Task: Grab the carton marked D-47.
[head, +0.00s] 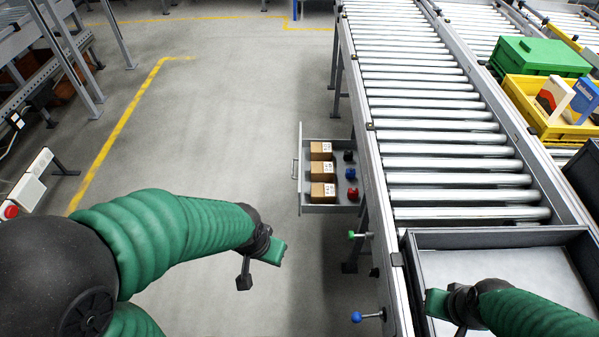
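Three small brown cartons with white labels sit in a row in an open grey drawer (333,210) beside the conveyor: a far carton (321,151), a middle carton (322,171) and a near carton (322,191). The label print is too small to read, so I cannot tell which is D-47. My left gripper (258,265) appears open and empty, in front of the drawer and lower left of it in the picture. My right gripper (447,317) appears open and empty over the grey tray at the lower right.
Black, blue and red knob-like items (351,174) lie right of the cartons in the drawer. A roller conveyor (440,120) runs along the right, ending at a grey tray (500,237). Green and blue knobs (356,317) stick out below. Floor left of the drawer is clear.

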